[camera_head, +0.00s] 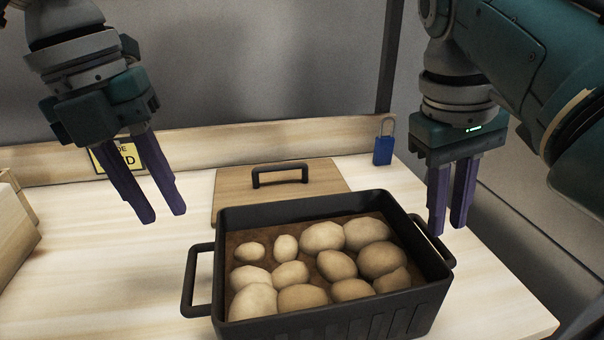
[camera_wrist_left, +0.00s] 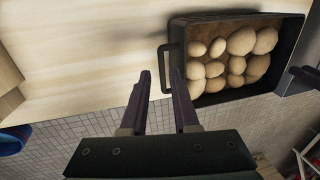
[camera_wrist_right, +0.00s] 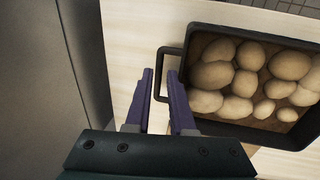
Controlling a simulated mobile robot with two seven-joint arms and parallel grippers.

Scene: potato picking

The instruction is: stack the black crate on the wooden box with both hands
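The black crate (camera_head: 335,325) stands upright on the pale table and holds several potatoes (camera_head: 337,265). Its left handle (camera_head: 190,280) and right handle (camera_head: 437,243) stick out at the sides; the crate also shows in the left wrist view (camera_wrist_left: 245,97) and the right wrist view (camera_wrist_right: 265,33). My left gripper (camera_head: 164,216) is open and empty, above and left of the left handle. My right gripper (camera_head: 448,229) is open and empty, close above the right handle; contact cannot be told. A wooden box (camera_head: 14,225) is partly visible at the left edge.
A wooden lid (camera_head: 228,190) with a black handle lies behind the crate. A blue padlock (camera_head: 383,151) and a yellow sign (camera_head: 120,156) are at the back wooden ledge. The table (camera_head: 100,270) left of the crate is clear.

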